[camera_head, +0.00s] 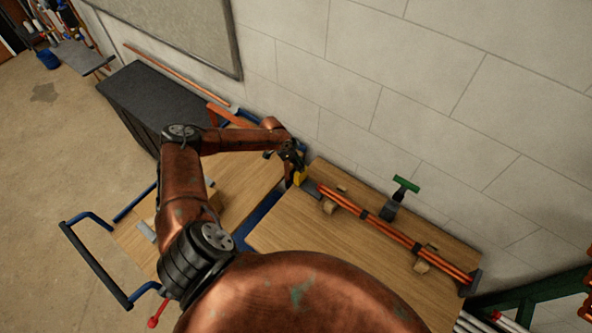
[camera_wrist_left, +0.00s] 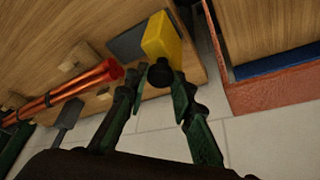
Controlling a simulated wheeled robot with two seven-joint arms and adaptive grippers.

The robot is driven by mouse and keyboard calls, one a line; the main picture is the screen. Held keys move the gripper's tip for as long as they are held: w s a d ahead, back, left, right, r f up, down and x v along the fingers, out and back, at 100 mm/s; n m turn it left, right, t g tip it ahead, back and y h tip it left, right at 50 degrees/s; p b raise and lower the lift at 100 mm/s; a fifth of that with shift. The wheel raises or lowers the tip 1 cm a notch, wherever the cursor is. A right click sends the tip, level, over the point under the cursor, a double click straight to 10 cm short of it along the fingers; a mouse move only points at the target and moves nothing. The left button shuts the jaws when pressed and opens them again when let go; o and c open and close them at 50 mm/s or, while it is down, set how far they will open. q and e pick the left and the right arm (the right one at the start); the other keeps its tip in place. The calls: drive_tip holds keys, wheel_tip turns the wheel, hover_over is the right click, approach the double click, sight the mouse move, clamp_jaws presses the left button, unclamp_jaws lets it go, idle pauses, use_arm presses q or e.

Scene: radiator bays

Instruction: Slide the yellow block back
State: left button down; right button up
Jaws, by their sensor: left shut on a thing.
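The yellow block (camera_head: 300,177) sits at the far left end of the wooden board by the wall, at one end of the orange-red rods. It also shows in the left wrist view (camera_wrist_left: 164,38), on a dark grey plate (camera_wrist_left: 126,43), with a black round knob (camera_wrist_left: 160,73) on its near face. My left gripper (camera_head: 295,160) reaches over from the left and is at the block. In the left wrist view its dark green fingers (camera_wrist_left: 160,82) lie on either side of the knob and are shut on it. My right gripper is in neither view.
The orange-red rods (camera_head: 380,223) run along the board (camera_head: 310,235), held by wooden blocks and dark clamps. A green-handled tool (camera_head: 401,193) stands behind them. The pale block wall (camera_head: 350,70) is close behind. A dark cabinet (camera_head: 150,100) stands at left.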

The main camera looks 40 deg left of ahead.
use_arm(q)
drive_tip(key=shift+a, duration=0.35)
drive_tip(key=c, duration=1.7)
unclamp_jaws()
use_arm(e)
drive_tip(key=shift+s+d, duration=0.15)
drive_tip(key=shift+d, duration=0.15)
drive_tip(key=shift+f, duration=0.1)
use_arm(q)
drive_tip(key=shift+r, duration=0.2)
drive_tip(key=v, duration=1.1)
drive_tip(key=shift+s+r, duration=0.15)
drive_tip(key=shift+r, duration=0.15)
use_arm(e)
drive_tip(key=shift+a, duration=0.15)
use_arm(q)
drive_tip(key=shift+a, duration=0.1)
